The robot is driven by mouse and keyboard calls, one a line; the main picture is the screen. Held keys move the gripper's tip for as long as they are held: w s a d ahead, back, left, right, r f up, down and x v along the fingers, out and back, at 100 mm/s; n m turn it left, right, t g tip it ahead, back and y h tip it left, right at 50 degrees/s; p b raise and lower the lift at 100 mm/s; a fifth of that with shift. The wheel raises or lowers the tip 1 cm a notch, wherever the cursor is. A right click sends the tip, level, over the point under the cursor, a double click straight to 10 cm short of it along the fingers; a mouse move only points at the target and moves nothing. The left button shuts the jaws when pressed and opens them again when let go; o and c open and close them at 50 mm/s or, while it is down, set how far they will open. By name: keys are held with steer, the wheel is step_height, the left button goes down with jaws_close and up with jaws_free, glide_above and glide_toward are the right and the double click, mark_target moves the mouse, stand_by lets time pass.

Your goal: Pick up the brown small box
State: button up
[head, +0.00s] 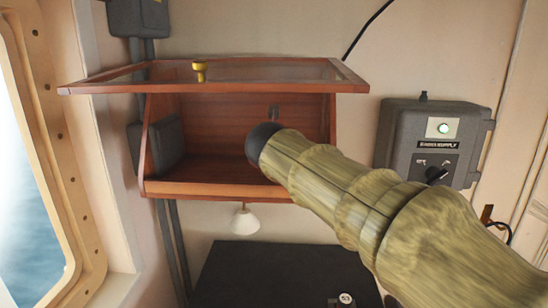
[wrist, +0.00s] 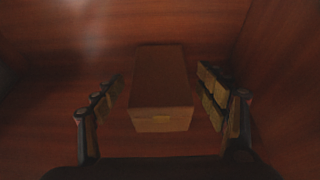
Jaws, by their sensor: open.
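The brown small box (wrist: 158,90) shows in the wrist view, lying in the dim reddish-brown wooden interior of the cabinet. My gripper (wrist: 160,88) is open, with one finger on each side of the box and a visible gap to it on both sides. In the head view the wooden wall cabinet (head: 215,190) has its glazed front panel (head: 200,72) swung up. My arm reaches into the cabinet's right part and hides that part; the box and the fingers cannot be seen there.
A grey supply box (head: 432,140) with a green light is on the wall to the right. A white lamp (head: 244,219) hangs under the cabinet, above a black surface (head: 270,270). A dark object (head: 166,143) is at the cabinet's left side. A window frame (head: 62,170) is at far left.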

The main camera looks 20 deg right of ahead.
steer(key=shift+x, duration=0.95)
steer(key=shift+s+r, duration=0.15)
steer(key=shift+s, duration=0.1)
steer(key=shift+c, duration=0.6)
steer(key=shift+w, duration=0.1)
steer(key=shift+c, duration=1.2)
steer(key=c, duration=1)
